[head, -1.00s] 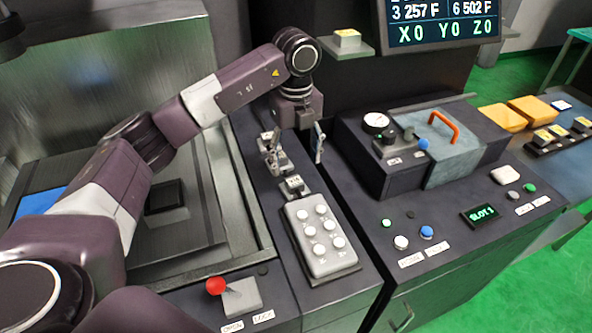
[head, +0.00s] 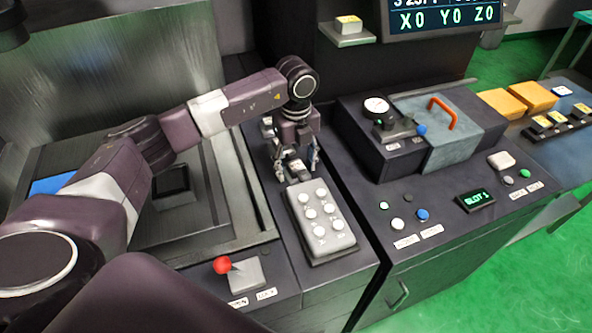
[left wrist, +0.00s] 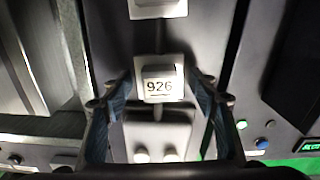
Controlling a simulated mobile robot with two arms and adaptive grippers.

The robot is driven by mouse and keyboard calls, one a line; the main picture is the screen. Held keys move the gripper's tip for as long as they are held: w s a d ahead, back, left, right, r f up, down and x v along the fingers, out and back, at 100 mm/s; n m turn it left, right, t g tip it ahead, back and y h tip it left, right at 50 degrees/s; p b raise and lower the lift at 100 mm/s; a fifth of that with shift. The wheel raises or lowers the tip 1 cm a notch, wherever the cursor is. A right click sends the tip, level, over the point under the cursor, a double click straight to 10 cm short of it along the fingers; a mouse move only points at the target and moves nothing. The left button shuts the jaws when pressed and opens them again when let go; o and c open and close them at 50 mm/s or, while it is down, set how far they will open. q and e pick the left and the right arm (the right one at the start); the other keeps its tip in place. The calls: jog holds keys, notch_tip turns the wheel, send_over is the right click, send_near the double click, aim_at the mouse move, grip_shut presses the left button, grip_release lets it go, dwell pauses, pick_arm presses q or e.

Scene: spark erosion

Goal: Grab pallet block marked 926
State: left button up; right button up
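The pallet block marked 926 (left wrist: 159,86) is a small pale block with a dark-printed label, seen in the left wrist view between my left gripper's fingers. My left gripper (head: 298,172) is open, with its fingers pointing down on either side of the block. In the left wrist view the open fingers (left wrist: 160,98) show a gap to the block on both sides. In the head view the gripper largely hides the block. My right gripper is not in view.
A grey keypad with white buttons (head: 320,222) lies just in front of the gripper. Another pale block (left wrist: 158,8) sits behind, its label out of view. A gauge unit with an orange handle (head: 443,112) stands to the right.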

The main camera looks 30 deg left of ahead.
pick_arm(q)
jog(key=c, duration=1.3)
jog(key=shift+o, duration=0.2)
jog(key=shift+w, duration=0.1)
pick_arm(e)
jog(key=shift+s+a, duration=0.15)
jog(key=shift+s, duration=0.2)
